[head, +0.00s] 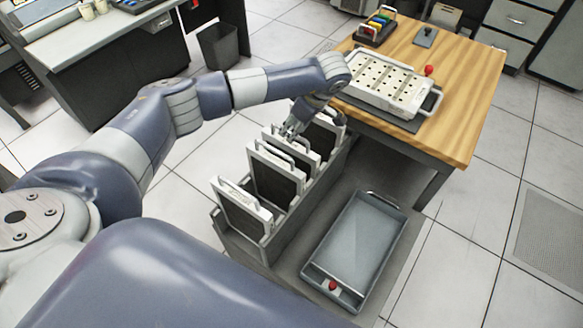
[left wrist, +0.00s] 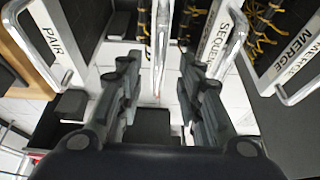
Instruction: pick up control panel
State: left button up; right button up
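Several upright control panels with white frames, metal handles and dark faces stand in a grey rack (head: 268,240). The nearest panel (head: 242,208) is apart from the others. My left gripper (head: 291,128) points down over the farther panels. In the left wrist view its fingers (left wrist: 157,82) are spread, with a thin metal handle (left wrist: 158,40) between them and no finger visibly pressed on it. Panels labelled PAIR (left wrist: 55,47), SEQUENCE (left wrist: 222,38) and MERGE (left wrist: 290,52) flank it. The middle panel's label is not readable. My right gripper is out of view.
Desks and a bin (head: 220,45) are farther back.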

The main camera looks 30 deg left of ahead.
pick_arm(q)
jog(key=shift+x, duration=1.05)
jog(key=shift+w+a+f, duration=0.1)
jog(key=shift+f, duration=0.35)
grip_shut()
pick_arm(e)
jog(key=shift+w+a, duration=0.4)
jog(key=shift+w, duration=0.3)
pick_arm(q)
jog(key=shift+w, duration=0.15)
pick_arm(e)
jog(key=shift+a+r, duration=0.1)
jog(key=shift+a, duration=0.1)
